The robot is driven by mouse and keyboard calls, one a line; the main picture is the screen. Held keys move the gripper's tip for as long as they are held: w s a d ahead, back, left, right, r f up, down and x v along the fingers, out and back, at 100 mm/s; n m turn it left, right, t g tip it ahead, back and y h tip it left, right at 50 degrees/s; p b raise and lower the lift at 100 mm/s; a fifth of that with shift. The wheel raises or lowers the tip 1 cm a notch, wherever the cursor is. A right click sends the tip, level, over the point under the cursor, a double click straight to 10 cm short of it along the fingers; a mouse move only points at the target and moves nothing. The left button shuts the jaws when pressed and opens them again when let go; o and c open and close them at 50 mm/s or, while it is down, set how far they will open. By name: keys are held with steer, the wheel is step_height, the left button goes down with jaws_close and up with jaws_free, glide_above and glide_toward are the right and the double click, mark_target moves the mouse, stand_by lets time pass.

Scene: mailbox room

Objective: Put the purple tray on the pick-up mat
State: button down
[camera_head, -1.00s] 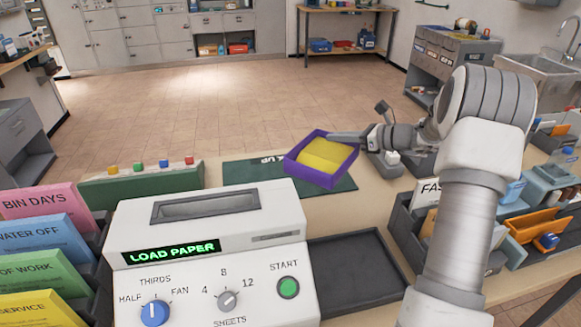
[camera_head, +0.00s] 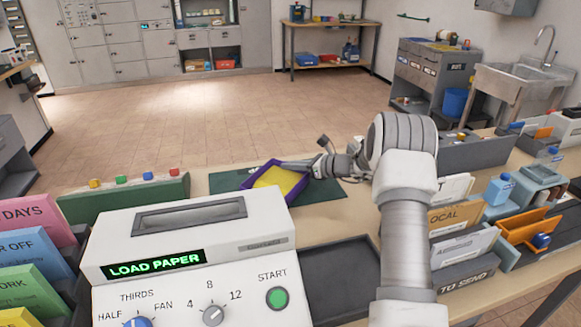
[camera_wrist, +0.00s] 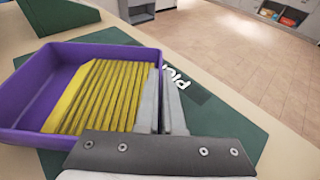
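The purple tray (camera_head: 297,190) holds a yellow ribbed stack (camera_head: 277,180). It is over the dark green pick-up mat (camera_head: 325,190) behind the white machine. My gripper (camera_head: 283,163) comes from the right and is shut on the tray's wall. In the wrist view, the tray (camera_wrist: 35,92) fills the left and my gripper's fingers (camera_wrist: 165,100) pinch its near right side. The mat (camera_wrist: 215,118) with white lettering shows beyond and below the tray. The tray looks level and low; I cannot tell whether it touches the mat.
The white machine (camera_head: 190,235) reading "LOAD PAPER" stands in front of the mat. A green block with coloured knobs (camera_head: 125,195) is left of the mat. A dark empty tray (camera_head: 345,265) and letter racks (camera_head: 450,245) are to the right. Open floor lies beyond the counter.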

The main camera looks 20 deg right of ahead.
steer(key=shift+f, duration=0.15)
steer(key=c, duration=1)
jaws_free()
steer(key=shift+c, duration=0.2)
steer(key=shift+s+d+r, duration=0.1)
steer(key=shift+r, duration=0.25)
steer(key=p+v, duration=0.1)
steer(key=v, duration=1)
steer(key=shift+s+d+r, duration=0.1)
steer(key=shift+s+d, duration=0.1)
steer(key=shift+s, duration=0.05)
